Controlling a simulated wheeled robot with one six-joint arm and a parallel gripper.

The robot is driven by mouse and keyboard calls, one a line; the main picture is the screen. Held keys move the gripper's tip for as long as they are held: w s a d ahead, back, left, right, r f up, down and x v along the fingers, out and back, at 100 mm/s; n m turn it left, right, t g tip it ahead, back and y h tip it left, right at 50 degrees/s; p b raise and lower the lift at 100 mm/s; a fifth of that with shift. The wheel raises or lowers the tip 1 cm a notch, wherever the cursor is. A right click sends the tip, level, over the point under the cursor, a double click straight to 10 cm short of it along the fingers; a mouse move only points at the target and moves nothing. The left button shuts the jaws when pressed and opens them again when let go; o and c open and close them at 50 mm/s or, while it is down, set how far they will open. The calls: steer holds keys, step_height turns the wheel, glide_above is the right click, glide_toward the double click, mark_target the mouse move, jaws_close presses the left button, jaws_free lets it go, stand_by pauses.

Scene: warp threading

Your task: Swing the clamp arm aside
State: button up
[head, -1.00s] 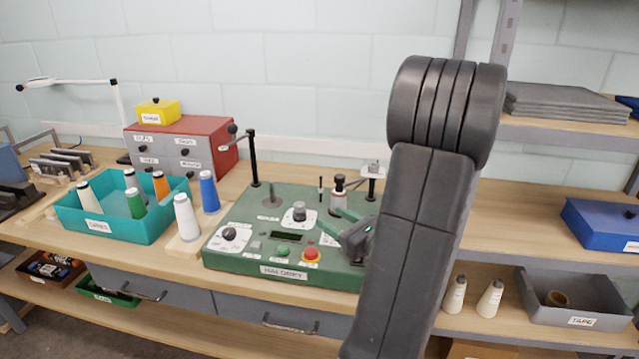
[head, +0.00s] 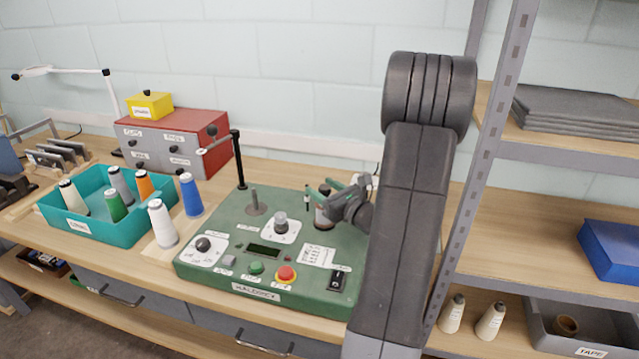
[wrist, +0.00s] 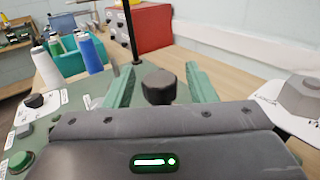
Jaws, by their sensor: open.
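A green machine panel (head: 215,255) lies on the bench. A black post (head: 239,160) at its back left carries a thin side arm (head: 215,144) with a dark ball knob. The post also shows in the wrist view (wrist: 131,30). My gripper (head: 318,190) is at the panel's back right, green fingers pointing left, above a dark and brown cylinder (head: 323,218). In the wrist view my gripper (wrist: 165,76) is open, with a black knob (wrist: 158,86) between its fingers and gaps on both sides. I cannot tell for sure which part is the clamp arm.
A white plate with a grey block (wrist: 298,98) stands close at the gripper's right. White (head: 161,224) and blue (head: 191,196) spools stand left of the panel, beside a teal bin (head: 130,228). A metal shelf upright (head: 490,150) is right of my arm.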

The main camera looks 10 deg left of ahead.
steer(key=shift+x, duration=0.9)
steer(key=shift+c, duration=0.2)
jaws_close()
steer(key=shift+s, duration=0.1)
